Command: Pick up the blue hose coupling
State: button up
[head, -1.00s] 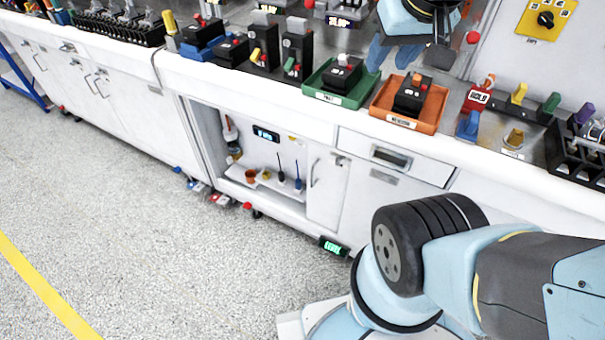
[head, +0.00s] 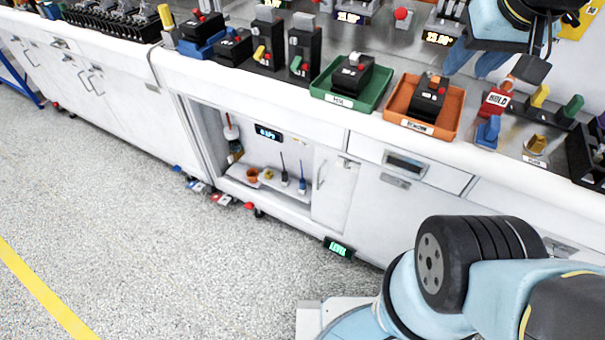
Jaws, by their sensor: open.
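The blue hose coupling (head: 488,131) appears to be the small blue piece standing on the bench top, just right of the orange tray and in front of a red block with a HOLD label. My gripper (head: 493,66) is at the upper right, above and behind the coupling in the picture. Its light blue fingers and a dark part hang down, apart from the coupling. The gripper is open, with nothing seen in it. Its exact height over the bench is hard to tell.
The orange tray (head: 454,114) and the green tray (head: 376,90) each hold a black breaker. The red HOLD block (head: 495,102) stands close behind the coupling. A yellowish piece (head: 536,145) stands to its right, with a rack of coloured pieces (head: 555,112) beyond.

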aim_at(302, 184)
jog(key=u, duration=0.1)
jog(key=k, duration=0.85)
jog(key=u, duration=0.1)
